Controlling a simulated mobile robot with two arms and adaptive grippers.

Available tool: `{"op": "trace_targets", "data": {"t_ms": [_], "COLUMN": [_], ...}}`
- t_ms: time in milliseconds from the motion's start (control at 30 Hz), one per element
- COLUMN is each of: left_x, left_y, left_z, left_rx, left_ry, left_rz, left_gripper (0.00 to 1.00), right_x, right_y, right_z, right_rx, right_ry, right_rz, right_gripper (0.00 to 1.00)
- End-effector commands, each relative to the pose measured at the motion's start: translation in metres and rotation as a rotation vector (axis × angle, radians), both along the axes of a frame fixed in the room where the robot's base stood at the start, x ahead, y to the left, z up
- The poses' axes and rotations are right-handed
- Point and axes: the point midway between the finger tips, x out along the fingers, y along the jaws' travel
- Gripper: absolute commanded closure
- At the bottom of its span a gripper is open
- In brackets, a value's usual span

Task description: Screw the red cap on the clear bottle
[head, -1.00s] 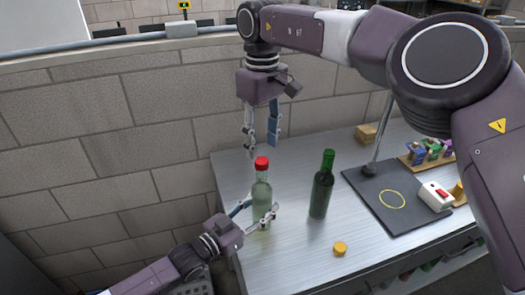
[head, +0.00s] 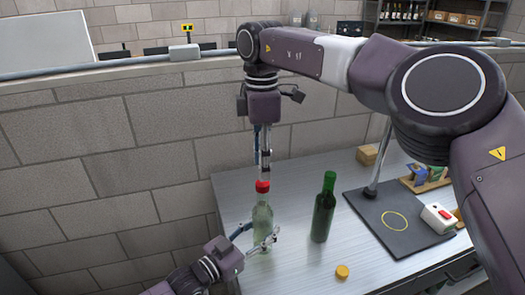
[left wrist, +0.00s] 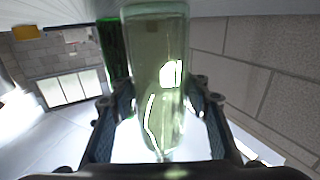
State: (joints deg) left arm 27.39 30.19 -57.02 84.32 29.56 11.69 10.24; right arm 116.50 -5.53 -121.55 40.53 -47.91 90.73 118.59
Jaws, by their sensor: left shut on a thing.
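The clear bottle (head: 262,228) stands upright near the left edge of the metal table. The red cap (head: 263,187) sits on its mouth; how tightly it is seated cannot be told. My left gripper (head: 258,240) is shut around the lower part of the bottle. The left wrist view shows the clear glass (left wrist: 157,70) between its two fingers. My right gripper (head: 264,172) points straight down just above the cap. Its fingers appear edge-on, one largely behind the other, so the gap between them and any contact with the cap are unclear.
A dark green bottle (head: 324,208) stands just right of the clear one. A yellow cap (head: 342,271) lies near the front edge. A dark mat (head: 395,222) with a stand and a white box with a red button (head: 438,218) are further right. A block wall (head: 130,165) runs behind.

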Motion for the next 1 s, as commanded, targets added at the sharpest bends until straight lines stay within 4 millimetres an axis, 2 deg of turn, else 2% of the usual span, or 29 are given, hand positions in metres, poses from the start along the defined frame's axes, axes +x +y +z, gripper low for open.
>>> {"op": "trace_targets", "data": {"t_ms": [1000], "left_x": [0.0], "left_y": [0.0], "left_z": [0.0], "left_rx": [-0.001], "left_ry": [0.001], "left_rz": [0.0], "left_gripper": [1.0], "right_x": [-0.002], "right_y": [0.004], "right_z": [0.012], "right_rx": [0.003], "right_ry": [0.007], "right_rz": [2.061], "right_gripper": [0.61]}}
